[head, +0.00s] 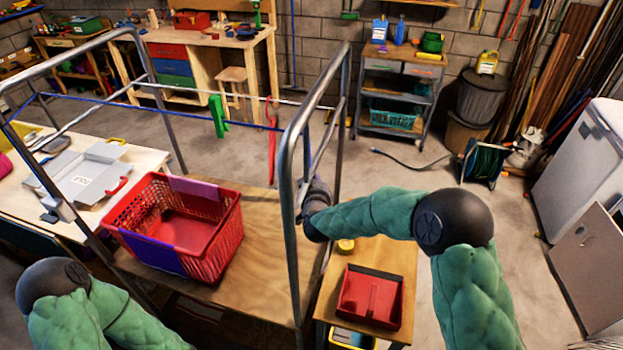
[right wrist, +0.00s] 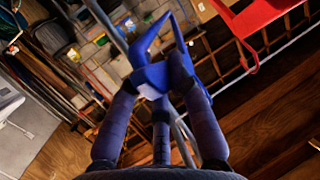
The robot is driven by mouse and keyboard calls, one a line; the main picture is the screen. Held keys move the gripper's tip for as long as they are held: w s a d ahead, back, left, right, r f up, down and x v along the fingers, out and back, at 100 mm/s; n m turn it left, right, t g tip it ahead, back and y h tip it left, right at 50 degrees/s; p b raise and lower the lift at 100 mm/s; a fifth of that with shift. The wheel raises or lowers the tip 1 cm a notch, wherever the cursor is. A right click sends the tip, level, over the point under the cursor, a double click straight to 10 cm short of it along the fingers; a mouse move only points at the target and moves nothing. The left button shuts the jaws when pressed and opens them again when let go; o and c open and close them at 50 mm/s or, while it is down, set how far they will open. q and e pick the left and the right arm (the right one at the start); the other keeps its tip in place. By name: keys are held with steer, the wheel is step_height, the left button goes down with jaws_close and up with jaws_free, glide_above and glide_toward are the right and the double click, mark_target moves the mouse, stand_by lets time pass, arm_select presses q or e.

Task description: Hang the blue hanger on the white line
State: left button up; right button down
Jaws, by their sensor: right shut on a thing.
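The blue hanger (right wrist: 150,75) is held between the two fingers of my right gripper (right wrist: 158,85) in the right wrist view. In the head view my right gripper (head: 317,193) is beside the near right post of the metal rack, partly behind it, and I cannot make out the blue hanger there. The white line (head: 245,97) runs across the rack, above and to the left of my right gripper.
The metal rack's posts (head: 289,180) stand close to my right arm. A red basket (head: 222,240) sits on the wooden table inside the rack. A red tray (head: 370,297) lies on a small table to the right. Floor beyond the rack is mostly clear.

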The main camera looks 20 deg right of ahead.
steer(key=c, duration=1.1)
jaws_free()
steer(key=shift+s, duration=0.1)
steer(key=v, duration=1.2)
steer(key=shift+f, duration=0.1)
